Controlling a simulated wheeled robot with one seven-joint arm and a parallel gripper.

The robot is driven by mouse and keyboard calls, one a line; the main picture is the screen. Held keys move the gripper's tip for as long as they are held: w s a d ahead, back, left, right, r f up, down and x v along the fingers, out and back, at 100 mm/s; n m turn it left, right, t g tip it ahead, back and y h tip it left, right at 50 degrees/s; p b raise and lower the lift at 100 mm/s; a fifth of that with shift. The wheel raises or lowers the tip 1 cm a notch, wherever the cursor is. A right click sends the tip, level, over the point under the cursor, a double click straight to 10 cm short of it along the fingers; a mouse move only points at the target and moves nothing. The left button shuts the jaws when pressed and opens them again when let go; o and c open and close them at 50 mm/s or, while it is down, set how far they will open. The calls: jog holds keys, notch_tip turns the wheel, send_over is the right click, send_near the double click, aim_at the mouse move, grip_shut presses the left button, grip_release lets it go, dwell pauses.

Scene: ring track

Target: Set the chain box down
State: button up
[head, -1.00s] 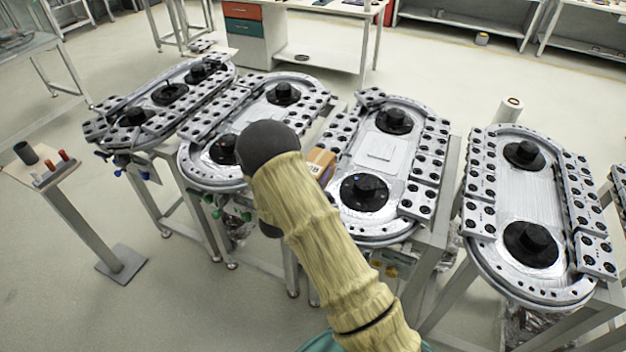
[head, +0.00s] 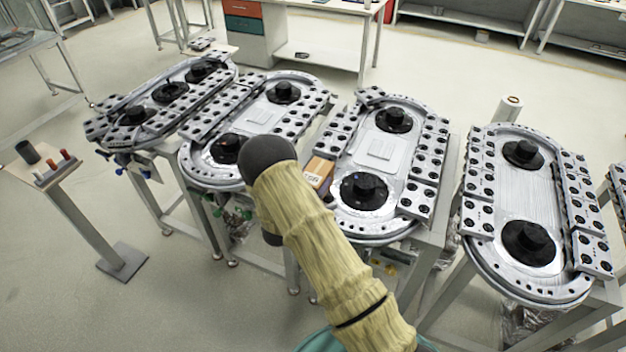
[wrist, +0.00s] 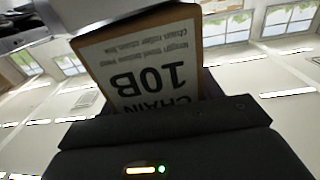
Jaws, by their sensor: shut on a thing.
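The chain box (head: 318,175) is a small brown carton with a pale label, just right of my dark wrist in the head view. In the wrist view the box (wrist: 140,65) shows its label, upside down, reading "CHAIN 10B". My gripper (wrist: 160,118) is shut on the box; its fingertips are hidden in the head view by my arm. The box appears at the near left edge of the third ring track (head: 375,225). I cannot tell whether it touches the track.
Other ring tracks stand at left (head: 215,170) and right (head: 530,285), with black hubs and drilled grey blocks. A small stand (head: 62,180) with cylinders is at far left. A white workbench (head: 330,55) is behind. The third track's centre holds a pale plate (head: 380,149).

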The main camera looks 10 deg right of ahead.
jog(key=shift+f, duration=0.1)
jog(key=o, duration=1.7)
jog(key=shift+s+a, duration=0.25)
jog(key=b+v, duration=0.4)
jog(key=v, duration=0.7)
jog(key=shift+s+a, duration=0.1)
jog(key=shift+s, duration=0.1)
